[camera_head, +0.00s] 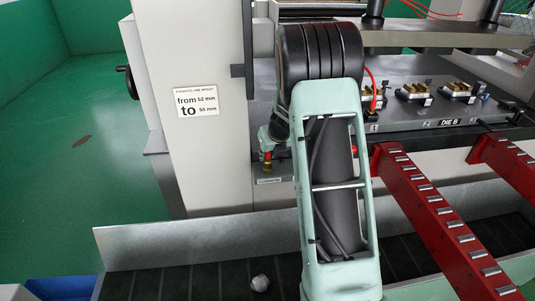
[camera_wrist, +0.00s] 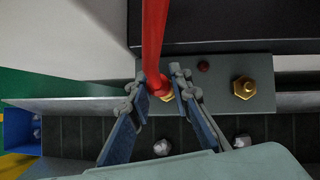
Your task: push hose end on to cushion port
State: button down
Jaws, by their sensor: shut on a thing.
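My gripper (camera_wrist: 160,86) is shut on the lower end of a red hose (camera_wrist: 154,40) in the wrist view. The hose hangs down between the two fingers. A brass fitting (camera_wrist: 168,98) shows just below the hose end, partly hidden by it and the right finger; I cannot tell whether they touch. A second, bare brass fitting (camera_wrist: 244,88) stands to the right on the same grey block (camera_wrist: 225,98). In the head view my gripper (camera_head: 266,145) is left of my arm, low against the press, with a brass part (camera_head: 267,158) below it.
A labelled die (camera_head: 450,123) and red roller rails (camera_head: 435,215) lie to the right.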

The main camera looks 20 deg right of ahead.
jog(key=c, duration=1.7)
grip_release()
jog(key=shift+o, duration=0.6)
jog(key=o, duration=0.4)
jog(key=shift+c, duration=0.2)
jog(key=shift+r+p, duration=3.55)
